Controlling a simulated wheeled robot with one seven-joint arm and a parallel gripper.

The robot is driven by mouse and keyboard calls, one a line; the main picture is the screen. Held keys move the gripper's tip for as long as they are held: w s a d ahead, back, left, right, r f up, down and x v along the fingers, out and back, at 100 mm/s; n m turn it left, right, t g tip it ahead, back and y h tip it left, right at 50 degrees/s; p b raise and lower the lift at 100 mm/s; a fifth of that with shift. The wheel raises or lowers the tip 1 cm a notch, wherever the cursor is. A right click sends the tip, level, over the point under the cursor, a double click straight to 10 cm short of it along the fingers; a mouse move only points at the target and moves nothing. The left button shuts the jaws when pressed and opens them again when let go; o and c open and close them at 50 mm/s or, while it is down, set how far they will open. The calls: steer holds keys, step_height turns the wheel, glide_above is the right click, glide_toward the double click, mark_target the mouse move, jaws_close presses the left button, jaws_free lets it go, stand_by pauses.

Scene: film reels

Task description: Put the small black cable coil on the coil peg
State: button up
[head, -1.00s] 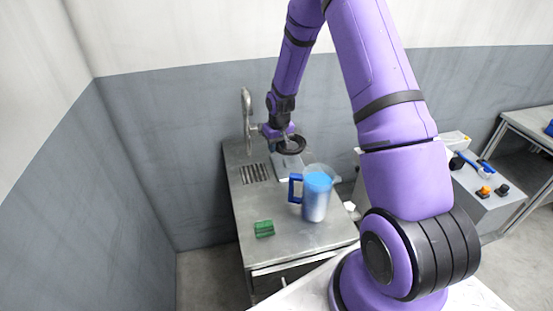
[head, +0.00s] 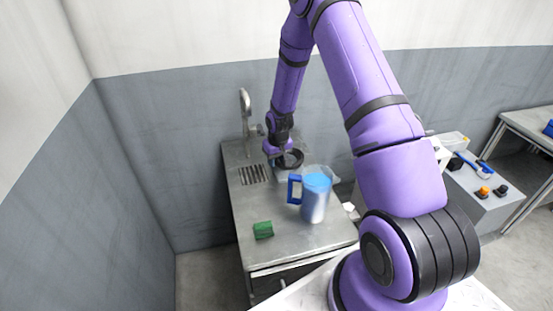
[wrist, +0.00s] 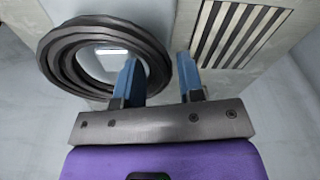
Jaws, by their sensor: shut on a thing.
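The small black cable coil (wrist: 58,62) is a dark ring of several turns, filling the upper left of the wrist view. In the head view the coil (head: 299,160) is held over the back of the metal counter, in front of the tap. My gripper (wrist: 158,80) has its two blue fingers on either side of the coil's right-hand rim and is shut on it. It also shows in the head view (head: 272,152), at the coil's left. A pale grey block (head: 282,174) shows below the coil, partly hidden by it. I cannot make out the coil peg.
A blue-handled jug (head: 316,197) stands on the counter (head: 285,245) just in front and right of the coil. A green sponge (head: 263,230) lies nearer the front. The tap (head: 246,110) and a slotted drain (head: 253,174) are at the left.

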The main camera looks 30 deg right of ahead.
steer(key=shift+s+f, duration=0.1)
steer(key=shift+f, duration=0.25)
steer(key=o, duration=1)
steer(key=shift+s, duration=0.1)
